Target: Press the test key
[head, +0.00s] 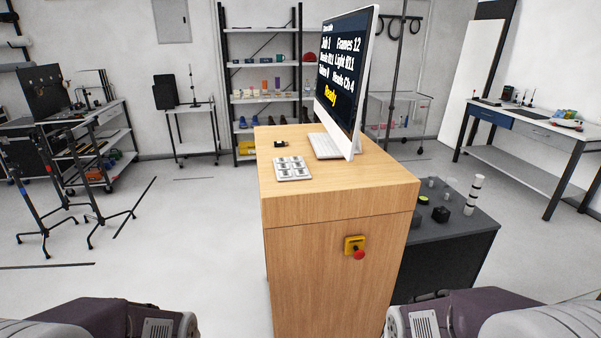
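A small light keypad (292,168) with several keys lies on top of a wooden cabinet (340,205), near its left edge. The labels on its keys are too small to read, so I cannot tell which is the test key. A monitor (342,82) stands to the right of the keypad, turned left, and shows "Job 1", "Frames 12" and "Ready" among other lines. Parts of my two arms show at the bottom left and bottom right. Neither gripper's fingers are in view.
A red stop button on a yellow box (355,247) is on the cabinet's front. A small black object (281,143) lies behind the keypad. A dark low table (450,240) with small items stands right of the cabinet. Tripod stands (75,190) are at left; floor between is clear.

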